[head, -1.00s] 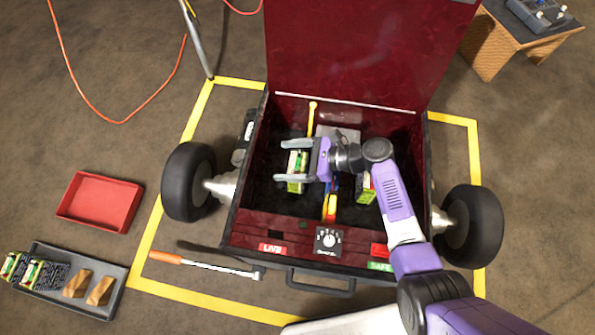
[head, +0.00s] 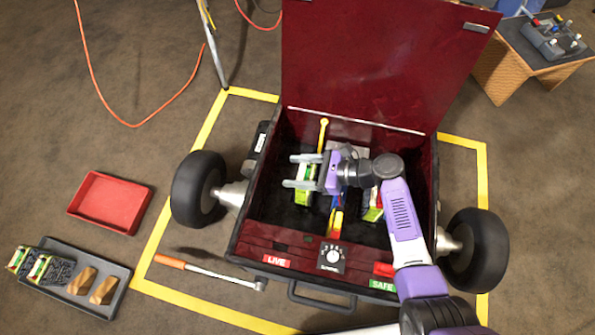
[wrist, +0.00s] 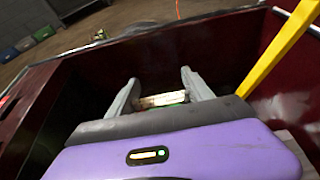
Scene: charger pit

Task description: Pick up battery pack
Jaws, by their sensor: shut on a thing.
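My gripper (head: 304,171) is inside the open dark red box and shut on a green and white battery pack (head: 303,193). The pack also shows between the two grey fingers in the wrist view (wrist: 163,99), where the gripper's purple body hides much of it. A second green and white pack (head: 372,207) stands in the box to the right of a yellow and blue part, partly hidden by my arm. Two more similar packs (head: 38,268) lie in the grey tray at the lower left.
The box (head: 400,255) has raised walls and an upright lid (head: 375,65) behind. A yellow bar (wrist: 283,45) rises close to the gripper's right in the wrist view. A red tray (head: 108,202) and grey tray (head: 75,298) with wooden wedges lie on the floor left. An orange-handled tool (head: 210,270) lies in front.

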